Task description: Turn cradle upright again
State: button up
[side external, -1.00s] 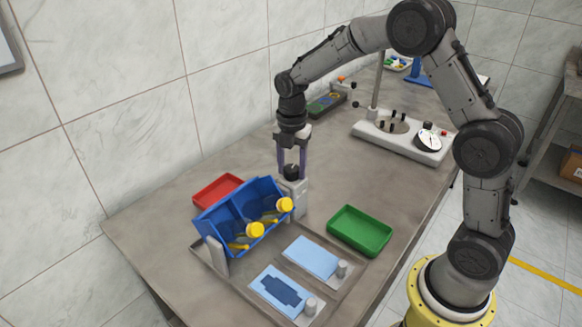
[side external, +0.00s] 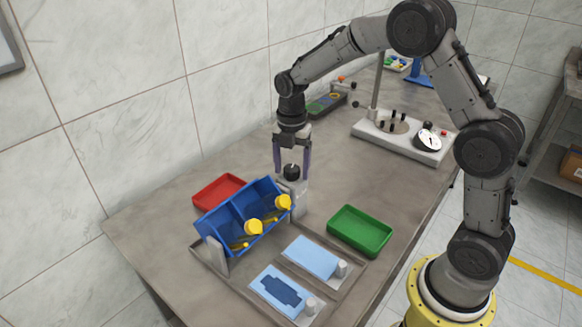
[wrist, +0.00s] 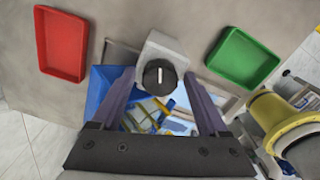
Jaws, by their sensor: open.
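The blue cradle (side external: 224,218), a bin with compartments, is tilted toward the blue pads between its two grey end posts. Yellow-capped pieces (side external: 254,227) lie in it or at its lower edge. A black knob (side external: 291,171) with a white mark tops the far grey post (side external: 299,196). My gripper (side external: 292,175) is open, with its two purple fingers on either side of the knob; contact cannot be told. In the wrist view the knob (wrist: 159,74) sits between the spread fingertips, and the cradle (wrist: 101,86) is partly hidden behind my gripper.
A red tray (side external: 219,191) lies behind the cradle and a green tray (side external: 360,230) to its right. A gauge stand (side external: 405,139) is farther back. The table between is clear.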

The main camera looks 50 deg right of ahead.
jog(key=m, duration=0.3)
jog(key=shift+m, duration=0.4)
jog(key=m, duration=0.4)
jog(key=shift+m, duration=0.3)
grip_shut()
jog(key=n, duration=0.9)
jog(key=shift+n, duration=0.4)
grip_release()
